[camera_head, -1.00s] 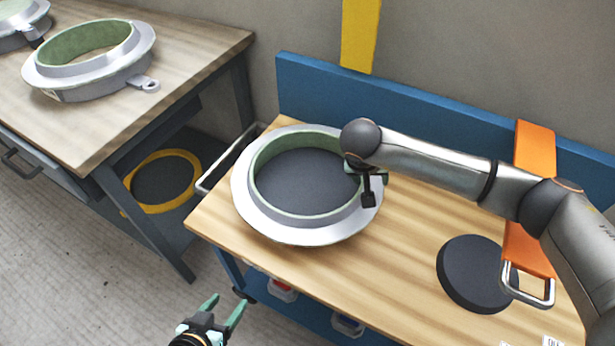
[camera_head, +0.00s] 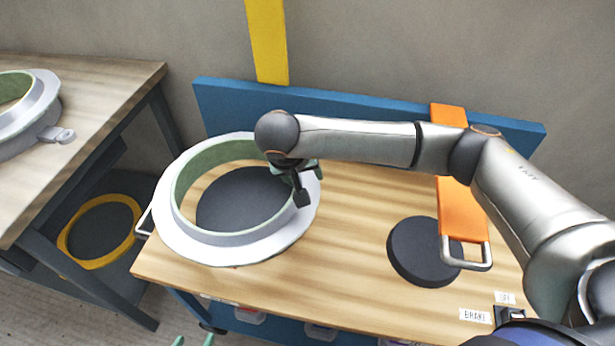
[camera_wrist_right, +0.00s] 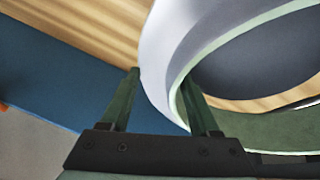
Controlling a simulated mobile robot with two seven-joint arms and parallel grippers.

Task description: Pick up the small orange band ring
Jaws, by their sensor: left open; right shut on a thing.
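My right gripper (camera_head: 302,183) is shut on the wall of a large grey-flanged ring with a green inside (camera_head: 232,250). In the right wrist view its fingers (camera_wrist_right: 158,98) straddle the ring's wall (camera_wrist_right: 185,40). A dark disc (camera_head: 245,200) lies on the bench inside the ring's outline, with wood showing between them. A yellow-orange ring (camera_head: 68,243) lies on the lower shelf of the left table; it is the only band-like ring of about that colour in view. Only the tips of my left gripper (camera_head: 193,341) show at the bottom edge, apart and empty.
Another grey flanged ring (camera_head: 45,110) sits on the left table. A black disc (camera_head: 415,250) and an orange strap (camera_head: 460,205) with a metal handle lie on the right of the bench (camera_head: 350,270). A blue back panel (camera_head: 330,108) runs behind. The bench middle is clear.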

